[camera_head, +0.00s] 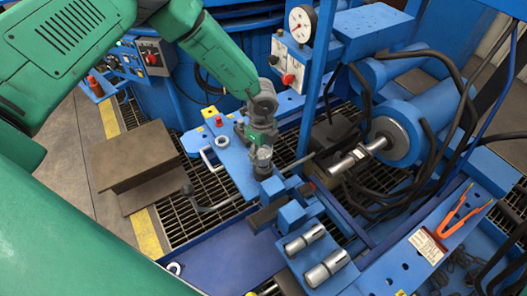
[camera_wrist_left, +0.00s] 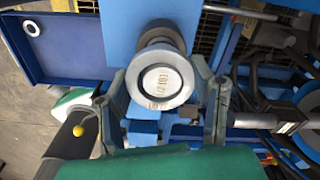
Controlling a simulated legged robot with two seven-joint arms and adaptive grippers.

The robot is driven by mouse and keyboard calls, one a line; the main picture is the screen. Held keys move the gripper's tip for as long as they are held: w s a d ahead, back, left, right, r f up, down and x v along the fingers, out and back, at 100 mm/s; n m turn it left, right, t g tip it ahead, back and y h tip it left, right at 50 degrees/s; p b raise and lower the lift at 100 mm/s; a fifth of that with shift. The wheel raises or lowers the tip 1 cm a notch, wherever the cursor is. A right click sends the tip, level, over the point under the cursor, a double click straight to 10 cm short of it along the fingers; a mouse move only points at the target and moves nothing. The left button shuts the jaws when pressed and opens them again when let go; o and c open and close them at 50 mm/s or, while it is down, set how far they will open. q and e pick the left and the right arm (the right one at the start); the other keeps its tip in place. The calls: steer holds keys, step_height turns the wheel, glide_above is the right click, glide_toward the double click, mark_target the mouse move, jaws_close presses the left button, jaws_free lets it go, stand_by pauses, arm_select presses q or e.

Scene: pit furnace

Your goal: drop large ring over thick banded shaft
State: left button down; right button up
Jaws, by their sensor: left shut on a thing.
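My left gripper (camera_head: 262,140) points down over the blue plate and is shut on the large ring. In the left wrist view, the large ring (camera_wrist_left: 137,92) is a light grey rim between the two fingers (camera_wrist_left: 167,88). A pale round end face (camera_wrist_left: 162,79) with engraved marks sits inside its rim. A darker grey cylinder (camera_wrist_left: 160,36) shows behind it; this may be the thick banded shaft. The pieces overlap, so I cannot tell how far the ring is around the shaft. In the head view, the held piece (camera_head: 262,161) is small and partly hidden by the fingers.
Two banded metal cylinders (camera_head: 326,268) (camera_head: 305,239) lie on the blue rack at front. A pale loop (camera_head: 208,156) and a small white ring (camera_head: 221,142) are left of the gripper.

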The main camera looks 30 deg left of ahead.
arm_select(q)
steer(key=shift+a, duration=0.1)
steer(key=c, duration=0.7)
jaws_free()
steer(key=shift+o, duration=0.5)
steer(key=shift+d+r, duration=0.15)
steer(key=shift+d, duration=0.3)
steer(key=shift+w+r, duration=0.1)
steer(key=shift+r, duration=0.15)
step_height(320, 180, up, 11)
steer(key=shift+r, duration=0.15)
steer(key=shift+a, duration=0.1)
